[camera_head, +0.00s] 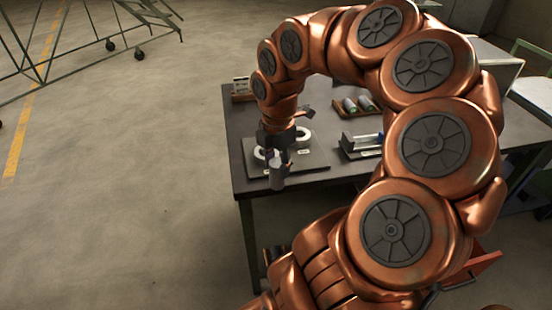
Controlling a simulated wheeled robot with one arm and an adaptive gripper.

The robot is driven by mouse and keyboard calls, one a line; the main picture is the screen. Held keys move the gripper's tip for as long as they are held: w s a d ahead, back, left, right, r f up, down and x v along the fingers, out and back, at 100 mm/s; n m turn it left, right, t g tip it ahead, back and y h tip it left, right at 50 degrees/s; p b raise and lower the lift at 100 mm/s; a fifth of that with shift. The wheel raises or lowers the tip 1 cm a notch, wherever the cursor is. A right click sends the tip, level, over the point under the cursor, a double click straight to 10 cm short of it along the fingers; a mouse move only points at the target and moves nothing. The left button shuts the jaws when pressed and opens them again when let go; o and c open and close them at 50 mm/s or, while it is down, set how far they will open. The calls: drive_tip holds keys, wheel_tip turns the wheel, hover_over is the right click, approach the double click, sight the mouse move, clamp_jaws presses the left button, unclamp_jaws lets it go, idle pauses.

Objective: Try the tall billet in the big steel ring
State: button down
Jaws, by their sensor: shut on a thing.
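The tall billet (277,176) is a small grey cylinder, upright at the front left of the dark plate (315,157). My gripper (277,156) points down and is shut on its upper part. Pale rings show around the gripper: part of one at the left (260,153) and part of another behind, at the right (302,134). The gripper hides much of both, so I cannot tell which is the big steel ring. The billet appears in front of the rings; whether its foot touches the plate is unclear.
A wooden tray (342,113) with green-ended cylinders lies farther back on the dark table (243,118). A small fixture (360,141) stands right of the plate, partly behind my arm. A labelled box (241,86) is at the back left corner.

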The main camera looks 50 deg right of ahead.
drive_tip(key=shift+s+a+r, duration=0.2)
drive_tip(key=shift+s+r, duration=0.05)
drive_tip(key=shift+r+p, duration=0.45)
drive_tip(key=shift+r, duration=0.45)
